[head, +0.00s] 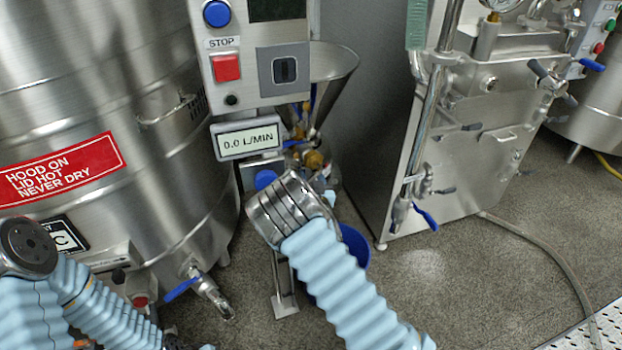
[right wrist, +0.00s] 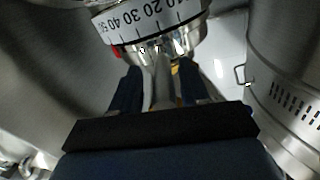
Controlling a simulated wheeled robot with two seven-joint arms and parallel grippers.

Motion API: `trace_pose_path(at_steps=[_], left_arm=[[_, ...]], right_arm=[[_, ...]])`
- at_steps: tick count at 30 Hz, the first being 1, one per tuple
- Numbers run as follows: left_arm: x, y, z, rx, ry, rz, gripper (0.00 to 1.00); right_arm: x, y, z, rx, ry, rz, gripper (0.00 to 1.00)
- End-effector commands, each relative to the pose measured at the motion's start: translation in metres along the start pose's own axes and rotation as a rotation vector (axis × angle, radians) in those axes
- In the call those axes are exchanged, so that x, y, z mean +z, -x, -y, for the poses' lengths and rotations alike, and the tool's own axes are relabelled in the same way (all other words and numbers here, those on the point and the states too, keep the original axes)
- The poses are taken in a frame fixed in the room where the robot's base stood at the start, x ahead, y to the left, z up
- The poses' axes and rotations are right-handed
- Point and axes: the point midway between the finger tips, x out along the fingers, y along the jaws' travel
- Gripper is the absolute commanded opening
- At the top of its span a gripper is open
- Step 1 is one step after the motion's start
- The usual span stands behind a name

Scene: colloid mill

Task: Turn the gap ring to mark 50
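The gap ring (right wrist: 150,20) is a white numbered band on a shiny metal body at the top of the right wrist view. A metal handle (right wrist: 160,82) points from the ring between the two dark blue fingers of my right gripper (right wrist: 160,88). The fingers stand apart on both sides, with narrow gaps visible. In the head view my right wrist hides ring and fingers. My left gripper is not visible.
The control box with a red stop button (head: 227,68) and flow display (head: 248,141) is just above my right wrist. A large steel tank (head: 100,120) stands at left and a steel cabinet (head: 470,150) at right. A blue bucket (head: 352,250) is behind my right arm.

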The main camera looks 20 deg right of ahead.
Motion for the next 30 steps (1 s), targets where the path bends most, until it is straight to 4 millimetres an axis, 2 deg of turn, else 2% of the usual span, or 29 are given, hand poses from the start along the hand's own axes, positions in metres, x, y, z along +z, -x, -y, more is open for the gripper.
trace_pose_path(at_steps=[5, 8, 11, 21, 25, 30], left_arm=[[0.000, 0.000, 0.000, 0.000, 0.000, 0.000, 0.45], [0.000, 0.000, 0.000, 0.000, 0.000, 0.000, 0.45], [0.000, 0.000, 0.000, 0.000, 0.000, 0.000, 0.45], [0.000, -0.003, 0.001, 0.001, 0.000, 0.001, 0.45], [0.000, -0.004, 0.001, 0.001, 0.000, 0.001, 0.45], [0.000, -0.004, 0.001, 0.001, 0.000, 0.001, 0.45]], right_arm=[[0.000, 0.002, 0.001, -0.001, -0.001, 0.000, 0.45], [0.000, 0.010, 0.001, 0.000, -0.001, 0.000, 0.45], [0.000, 0.028, 0.001, 0.000, -0.002, 0.002, 0.45], [0.001, 0.109, 0.000, 0.001, -0.001, 0.002, 0.45], [0.001, 0.128, 0.000, 0.001, -0.001, 0.002, 0.45], [0.000, 0.138, 0.000, 0.000, 0.000, 0.001, 0.45]])
